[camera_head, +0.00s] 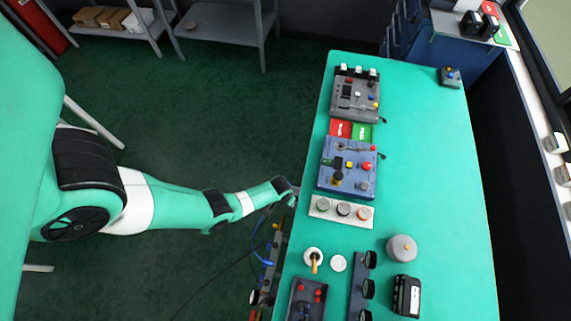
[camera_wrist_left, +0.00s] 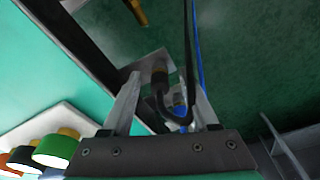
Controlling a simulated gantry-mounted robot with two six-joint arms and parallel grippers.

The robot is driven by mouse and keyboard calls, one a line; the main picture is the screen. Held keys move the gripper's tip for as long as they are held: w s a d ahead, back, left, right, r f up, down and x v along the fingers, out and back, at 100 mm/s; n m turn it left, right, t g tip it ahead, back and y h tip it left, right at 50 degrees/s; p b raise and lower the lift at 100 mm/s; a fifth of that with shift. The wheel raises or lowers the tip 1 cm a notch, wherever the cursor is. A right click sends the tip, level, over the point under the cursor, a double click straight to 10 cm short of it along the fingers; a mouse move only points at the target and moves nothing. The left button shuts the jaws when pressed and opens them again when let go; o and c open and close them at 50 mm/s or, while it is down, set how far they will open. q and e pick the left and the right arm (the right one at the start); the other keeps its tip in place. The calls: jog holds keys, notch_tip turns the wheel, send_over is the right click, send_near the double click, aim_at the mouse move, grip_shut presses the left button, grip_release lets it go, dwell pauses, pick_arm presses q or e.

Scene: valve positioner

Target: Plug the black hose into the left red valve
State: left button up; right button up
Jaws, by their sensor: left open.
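My left gripper (camera_head: 292,193) is at the left edge of the green table in the head view. In the left wrist view my left gripper (camera_wrist_left: 163,85) is open, its two fingers apart. A black hose (camera_wrist_left: 158,105) with a brass end shows between the fingers; it bends in a tight curve and runs upward. I cannot tell whether a finger touches it. A dark box with red knobs (camera_head: 318,292) stands at the bottom of the head view; I cannot tell whether these are the red valves. My right gripper is not in view.
A blue hose (camera_head: 264,222) hangs beside the table edge and passes behind the black hose. Control boxes, including a blue one (camera_head: 330,180), line the table's left side. A white strip with several round buttons (camera_head: 343,209) is close to my gripper. The table's right middle is clear.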

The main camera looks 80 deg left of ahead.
pick_arm(q)
grip_shut()
dwell(0.4)
dwell(1.4)
